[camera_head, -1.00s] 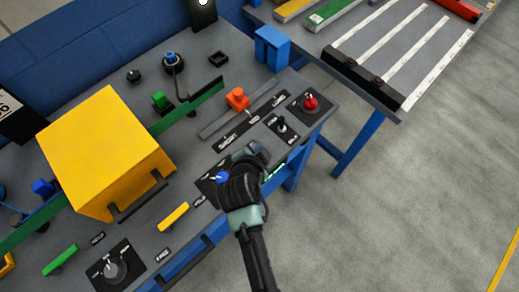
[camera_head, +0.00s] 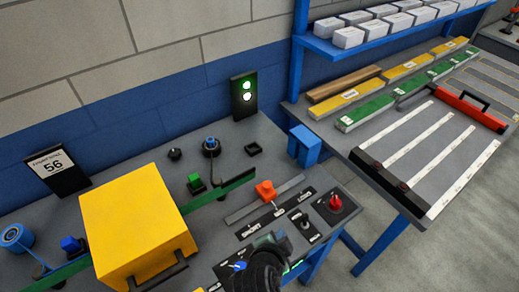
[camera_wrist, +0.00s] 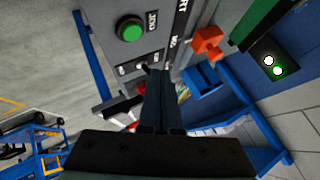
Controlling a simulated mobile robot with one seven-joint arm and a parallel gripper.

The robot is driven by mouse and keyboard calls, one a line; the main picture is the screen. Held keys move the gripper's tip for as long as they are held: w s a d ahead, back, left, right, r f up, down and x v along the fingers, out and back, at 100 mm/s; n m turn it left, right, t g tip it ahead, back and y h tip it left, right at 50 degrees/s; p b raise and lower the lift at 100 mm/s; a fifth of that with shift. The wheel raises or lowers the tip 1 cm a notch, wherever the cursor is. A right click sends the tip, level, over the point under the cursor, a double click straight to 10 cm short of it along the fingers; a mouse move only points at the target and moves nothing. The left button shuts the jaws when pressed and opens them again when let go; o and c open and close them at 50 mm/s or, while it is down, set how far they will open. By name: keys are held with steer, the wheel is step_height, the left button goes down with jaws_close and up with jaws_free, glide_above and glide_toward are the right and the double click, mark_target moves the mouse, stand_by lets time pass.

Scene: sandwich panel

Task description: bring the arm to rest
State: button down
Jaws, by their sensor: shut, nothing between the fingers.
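My gripper (camera_wrist: 157,80) shows in the wrist view as two dark fingers pressed together with nothing between them. In the head view the dark end of my arm (camera_head: 262,268) is at the bottom edge, over the front of the grey panel bench (camera_head: 215,222). The fingertips cannot be made out there. A blue knob (camera_head: 240,265) sits just left of my arm. Whether my arm touches the bench cannot be told.
A yellow box (camera_head: 135,225) with a dark handle stands on the left of the bench. An orange lever (camera_head: 265,190) and a red knob (camera_head: 336,202) are beyond my arm.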

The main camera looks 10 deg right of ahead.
steer(key=w+a+r+n+t, duration=0.2)
steer(key=w+r+t, duration=0.15)
steer(key=r, duration=0.85)
steer(key=w+a+r+n+t+y, duration=0.1)
steer(key=w+a+r+n+t, duration=0.2)
steer(key=r, duration=0.9)
steer(key=w+a+r+n+t, duration=0.2)
steer(key=w+r+t, duration=0.25)
steer(key=r, duration=0.75)
steer(key=s+a+r+n+t+y, duration=0.1)
steer(key=s+r, duration=0.4)
steer(key=r, duration=0.5)
steer(key=s+a+r+n+t+y, duration=0.1)
steer(key=s+a+r+n+t, duration=0.2)
steer(key=r, duration=0.7)
steer(key=s+a+r+n+t+y, duration=0.2)
steer(key=s+r+n+t, duration=0.2)
steer(key=s+r, duration=0.3)
step_height(320, 180, up, 3)
steer(key=shift+s+a+r+n+t, duration=0.2)
steer(key=shift+s+n+t, duration=0.05)
steer(key=shift+n+t, duration=0.15)
steer(key=shift+f, duration=0.1)
